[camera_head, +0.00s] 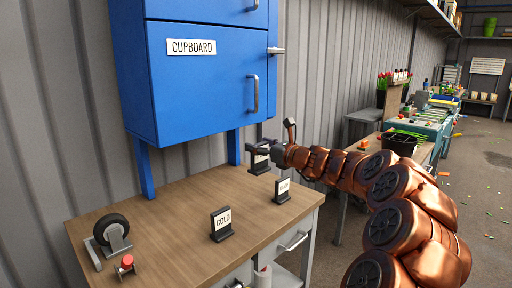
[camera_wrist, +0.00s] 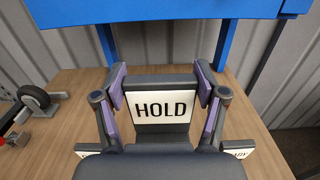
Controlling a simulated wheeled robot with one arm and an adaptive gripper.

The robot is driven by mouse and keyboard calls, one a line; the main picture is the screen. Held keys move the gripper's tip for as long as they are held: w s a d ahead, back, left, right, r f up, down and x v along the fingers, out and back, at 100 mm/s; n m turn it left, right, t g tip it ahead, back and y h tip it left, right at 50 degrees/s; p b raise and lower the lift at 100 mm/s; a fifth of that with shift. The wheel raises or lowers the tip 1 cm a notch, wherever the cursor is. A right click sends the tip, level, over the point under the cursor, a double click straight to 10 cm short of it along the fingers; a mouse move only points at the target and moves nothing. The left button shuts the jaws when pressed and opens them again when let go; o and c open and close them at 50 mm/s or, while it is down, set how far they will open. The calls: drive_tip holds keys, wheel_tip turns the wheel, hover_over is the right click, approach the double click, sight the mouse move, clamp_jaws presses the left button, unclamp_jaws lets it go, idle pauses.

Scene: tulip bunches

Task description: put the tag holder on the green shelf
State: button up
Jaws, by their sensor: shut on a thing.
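A dark tag holder with a white HOLD label (camera_wrist: 162,106) is between the fingers of my gripper (camera_wrist: 162,88) in the wrist view. The purple-padded fingers close on both its sides, and it looks upright. In the head view my gripper (camera_head: 264,147) is at the back right of the wooden bench, below the blue cupboard, with the held tag holder (camera_head: 259,160) under it. I cannot tell whether its base touches the bench. The COLD tag holder (camera_head: 222,223) and the READY tag holder (camera_head: 283,191) stand on the bench. I cannot make out a green shelf.
The blue cupboard (camera_head: 205,95) hangs over the back of the wooden bench (camera_head: 175,220). A caster wheel (camera_head: 113,232) and a red-topped part (camera_head: 127,263) are at the bench's left. Tables with tulips and a black crate (camera_head: 402,143) stand at right. A wall shelf (camera_head: 432,14) is far right.

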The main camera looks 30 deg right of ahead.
drive_tip(key=r+p+v, duration=0.1)
drive_tip(key=p+v, duration=0.2)
drive_tip(key=v, duration=0.4)
drive_tip(key=shift+r, duration=0.1)
drive_tip(key=p+v, duration=0.2)
drive_tip(key=v, duration=0.7)
idle(0.6)
drive_tip(key=shift+d, duration=0.1)
drive_tip(key=p+v, duration=0.2)
drive_tip(key=v, duration=0.7)
idle(0.4)
drive_tip(key=shift+p+v, duration=0.75)
drive_tip(key=shift+v, duration=2.2)
drive_tip(key=shift+w, duration=0.1)
